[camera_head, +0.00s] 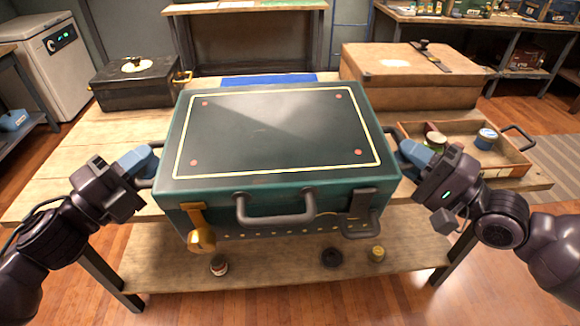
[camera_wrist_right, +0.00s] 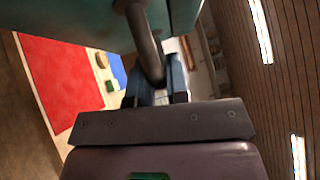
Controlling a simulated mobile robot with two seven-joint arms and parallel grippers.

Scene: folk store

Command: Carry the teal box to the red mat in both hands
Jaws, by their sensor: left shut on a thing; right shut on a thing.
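The teal box (camera_head: 270,133) has a dark lid with a yellow outline and fills the middle of the head view. My left gripper (camera_head: 143,162) is shut on its left side handle. My right gripper (camera_head: 404,152) is shut on its right side handle (camera_wrist_right: 147,40). The box is roughly level between the grippers and looks raised, overlapping the table's front edge. The red mat (camera_wrist_right: 60,85) shows at the left of the right wrist view; I cannot see it in the head view.
A blue mat (camera_head: 268,80) lies behind the box. A black case (camera_head: 135,85) stands back left and a brown case (camera_head: 405,77) back right. A wooden tray (camera_head: 512,154) with several tins is at the right of the table (camera_head: 50,165). Small items sit on the lower shelf.

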